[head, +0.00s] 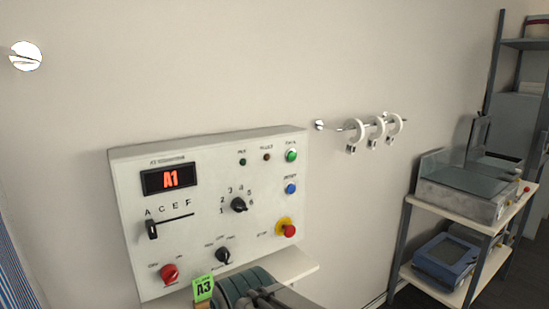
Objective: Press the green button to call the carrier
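The green button (291,156) is at the upper right of a white control panel (135,214) on the wall. It stands out from the panel face and nothing covers it. The panel's display (169,179) reads A1 in red. A dark ribbed shape with black and grey parts (262,291) rises at the bottom edge below the panel. It is cut off, and I cannot tell whether it is my gripper or whether any fingers are open or shut. Nothing touches the green button.
Below the green button are a blue button (290,189) and a red button (289,231) on a yellow base. The panel also has several knobs and a slider (152,229). A green A3 tag (203,288) stands below. A rail with white rings (377,128) and a shelf cart (440,208) are right.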

